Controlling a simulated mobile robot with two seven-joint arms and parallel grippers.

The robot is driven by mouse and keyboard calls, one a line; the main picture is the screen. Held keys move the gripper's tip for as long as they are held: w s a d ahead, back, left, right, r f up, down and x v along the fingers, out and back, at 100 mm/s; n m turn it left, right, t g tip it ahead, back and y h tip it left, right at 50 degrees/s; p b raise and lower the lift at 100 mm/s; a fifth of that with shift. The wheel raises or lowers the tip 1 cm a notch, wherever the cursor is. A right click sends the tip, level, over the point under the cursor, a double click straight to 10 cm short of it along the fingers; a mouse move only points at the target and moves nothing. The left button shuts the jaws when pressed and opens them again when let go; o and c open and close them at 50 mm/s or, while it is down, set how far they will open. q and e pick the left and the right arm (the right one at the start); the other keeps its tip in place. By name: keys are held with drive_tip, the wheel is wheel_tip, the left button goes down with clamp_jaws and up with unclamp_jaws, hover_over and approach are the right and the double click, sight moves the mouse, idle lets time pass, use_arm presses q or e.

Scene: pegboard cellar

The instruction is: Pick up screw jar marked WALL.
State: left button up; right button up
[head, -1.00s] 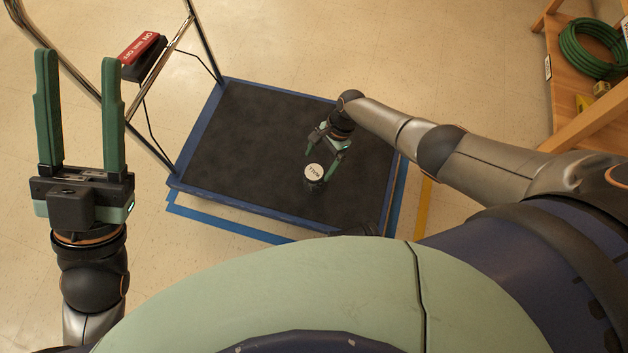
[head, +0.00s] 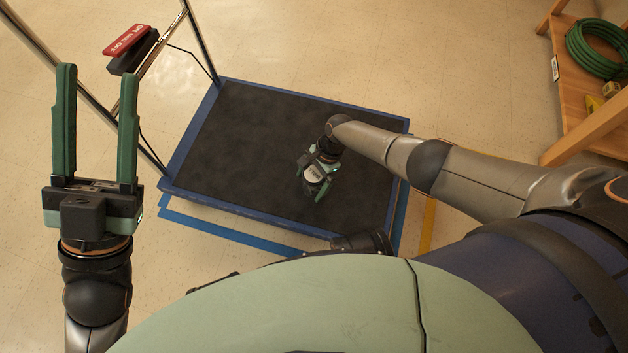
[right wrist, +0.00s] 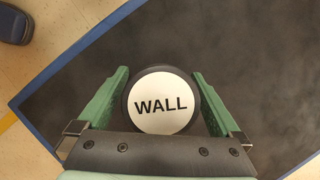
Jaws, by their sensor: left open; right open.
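The screw jar (head: 315,173) stands on the dark deck of a blue-edged platform cart. In the right wrist view its round white lid (right wrist: 161,103) reads WALL, with a dark rim around it. My right gripper (head: 311,192) is open at the jar, with one green finger on each side of it. In the right wrist view small gaps show between the fingers and the jar, at least near the tips. The jar's lower body is hidden under the lid. My left gripper (head: 97,80) is open and empty, raised at the left of the head view.
The cart deck (head: 255,125) is otherwise clear. A wooden shelf (head: 573,85) with a coiled green hose (head: 597,50) stands at the upper right.

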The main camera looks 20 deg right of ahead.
drive_tip(key=shift+c, duration=0.2)
drive_tip(key=c, duration=1.5)
drive_tip(key=shift+r, duration=0.1)
clamp_jaws()
